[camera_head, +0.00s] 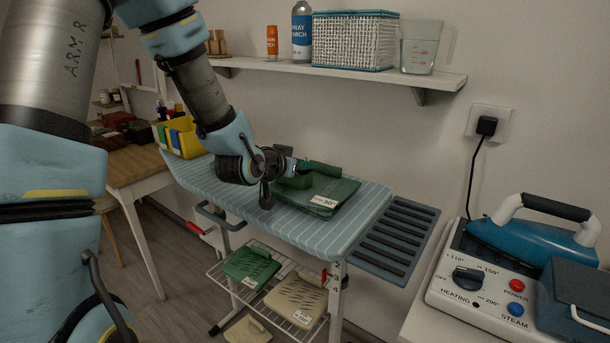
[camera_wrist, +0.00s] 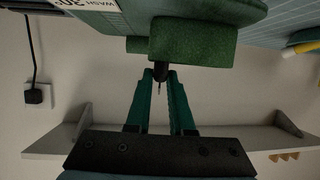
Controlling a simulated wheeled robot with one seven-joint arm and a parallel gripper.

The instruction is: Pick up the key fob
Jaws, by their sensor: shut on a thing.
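A small dark object, which looks like the key fob (camera_wrist: 160,70), sits between the fingertips of my gripper (camera_wrist: 160,76) in the wrist view. A thin metallic bit hangs from it between the green fingers. The fingers are shut on it. Just beyond the fingertips is a rolled green cloth part (camera_wrist: 193,42); I cannot tell whether the fob touches it. In the head view my gripper (camera_head: 306,166) is low over the ironing board, at the folded green garment. The fob cannot be made out there.
The striped ironing board (camera_head: 352,222) carries the green garment (camera_head: 335,193) with a white tag. A wall shelf (camera_head: 340,75) holds a basket, bottles and a cup. A yellow bin (camera_head: 185,140) stands at the left. An iron station (camera_head: 500,285) stands at the right.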

